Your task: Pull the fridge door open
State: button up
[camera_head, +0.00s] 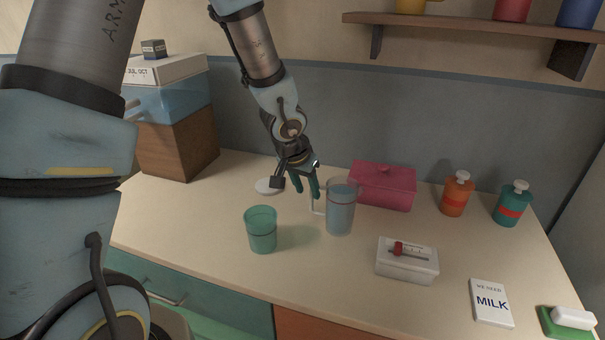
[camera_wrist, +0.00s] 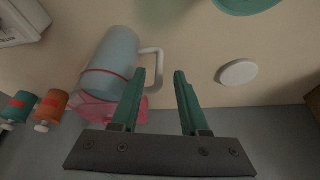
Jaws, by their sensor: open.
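I cannot make out a fridge door in either view. My gripper (camera_head: 308,188) is above the counter, with its fingers pointing down beside a blue-grey pitcher (camera_head: 341,212). In the wrist view, my gripper (camera_wrist: 161,74) is open with a gap between its two green fingers. The pitcher (camera_wrist: 110,58) is left of the fingers there. Its white handle (camera_wrist: 160,66) shows in line with the gap; I cannot tell whether the fingers are around it. Nothing is visibly held.
A green cup (camera_head: 261,234), a white disc (camera_head: 267,187), a pink box (camera_head: 383,188) and a white box with a red slider (camera_head: 407,267) stand nearby. Orange (camera_head: 455,197) and teal (camera_head: 510,207) dispensers are at right. A wooden block (camera_head: 185,148) carries a blue container (camera_head: 180,103).

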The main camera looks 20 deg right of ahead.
jog(key=p+v, duration=0.1)
jog(key=v, duration=0.5)
jog(key=w+a+r+n+y, duration=0.1)
jog(key=a+n, duration=0.2)
jog(key=a, duration=1)
jog(key=w+a+r+n+y, duration=0.1)
jog(key=a+n, duration=0.3)
jog(key=a, duration=0.9)
jog(key=shift+r+y, duration=0.8)
jog(key=s+a+n, duration=0.1)
jog(key=a, duration=0.1)
jog(key=s+a+n, duration=0.1)
jog(key=a, duration=0.1)
jog(key=s+a+g, duration=0.1)
jog(key=a, duration=0.1)
jog(key=shift+s+r+n, duration=0.35)
jog(key=shift+r+n, duration=0.05)
jog(key=shift+c, duration=0.8)
